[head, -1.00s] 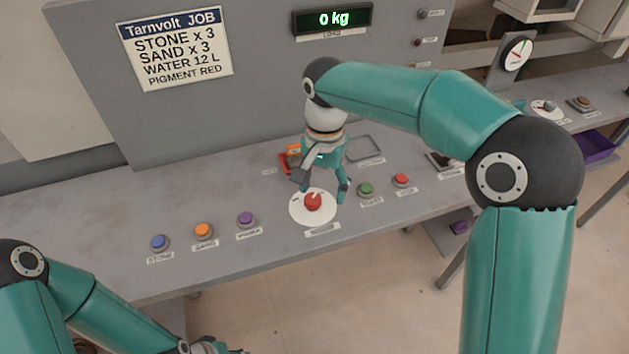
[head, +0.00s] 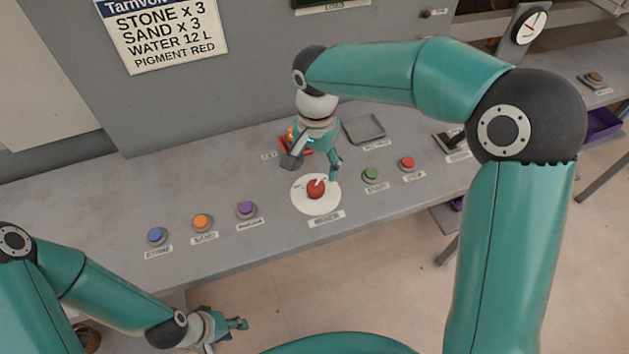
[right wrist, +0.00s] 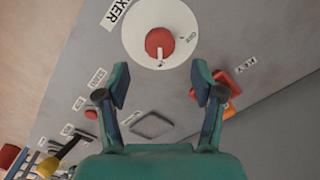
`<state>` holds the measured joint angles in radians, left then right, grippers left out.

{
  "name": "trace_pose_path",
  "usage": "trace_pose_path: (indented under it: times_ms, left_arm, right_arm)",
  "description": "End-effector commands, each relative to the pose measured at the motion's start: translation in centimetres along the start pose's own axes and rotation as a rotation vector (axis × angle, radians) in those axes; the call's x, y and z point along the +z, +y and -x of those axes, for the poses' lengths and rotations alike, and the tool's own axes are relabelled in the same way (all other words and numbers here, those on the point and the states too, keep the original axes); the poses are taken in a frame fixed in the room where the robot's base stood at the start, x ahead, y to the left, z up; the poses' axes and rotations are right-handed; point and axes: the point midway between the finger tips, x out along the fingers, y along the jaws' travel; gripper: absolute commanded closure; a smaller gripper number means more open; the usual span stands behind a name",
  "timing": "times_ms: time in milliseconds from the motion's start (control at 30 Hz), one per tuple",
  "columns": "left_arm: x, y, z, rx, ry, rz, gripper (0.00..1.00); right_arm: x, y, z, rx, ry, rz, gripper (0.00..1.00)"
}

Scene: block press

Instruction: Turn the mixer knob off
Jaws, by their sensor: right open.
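The mixer knob (head: 315,188) is a red round cap with a white pointer, on a white dial (head: 317,207) on the grey desk. In the head view the pointer aims up and right; small dial lettering, apparently OFF, lies to its left. In the right wrist view the knob (right wrist: 159,42) is ahead of the fingertips, its pointer towards my gripper. My right gripper (head: 312,170) is open and empty, just behind the knob in the head view, its fingers (right wrist: 160,84) apart and clear of the knob. My left gripper (head: 238,324) hangs in front of the desk; its finger gap is unclear.
Blue (head: 157,236), orange (head: 202,222) and purple (head: 246,209) buttons stand left of the dial. Green (head: 371,174) and red (head: 407,163) buttons stand to its right. A red-orange key item (right wrist: 229,88) and an empty square outline (head: 364,129) lie behind.

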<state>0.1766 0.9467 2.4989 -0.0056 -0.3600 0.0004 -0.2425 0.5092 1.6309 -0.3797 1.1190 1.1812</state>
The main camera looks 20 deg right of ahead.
Motion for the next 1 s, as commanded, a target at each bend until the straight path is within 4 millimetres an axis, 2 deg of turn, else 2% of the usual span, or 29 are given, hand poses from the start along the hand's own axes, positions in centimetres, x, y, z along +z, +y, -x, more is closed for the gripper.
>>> trace_pose_path:
  times_ms: [100,300,500,767,1000]
  left_arm:
    - [0.0,0.1,0.2,0.0,0.0,0.0,0.6]
    - [0.0,0.1,0.4,0.0,0.0,0.0,0.6]
    - [0.0,0.1,0.4,0.0,0.0,0.0,0.6]
    - [0.0,0.1,0.4,0.0,0.0,0.0,0.6]
    - [0.0,0.1,0.4,0.0,0.0,0.0,0.6]
  right_arm:
    - [0.1,0.1,-2.5,0.004,-0.003,-0.001,0.33]
    - [0.0,0.1,-5.3,0.002,-0.002,-0.001,0.33]
    - [0.0,0.1,-6.4,0.0,-0.001,-0.002,0.33]
    - [0.0,0.1,-6.4,-0.001,0.0,-0.002,0.33]
    - [0.0,0.1,-6.4,-0.001,0.0,-0.002,0.73]
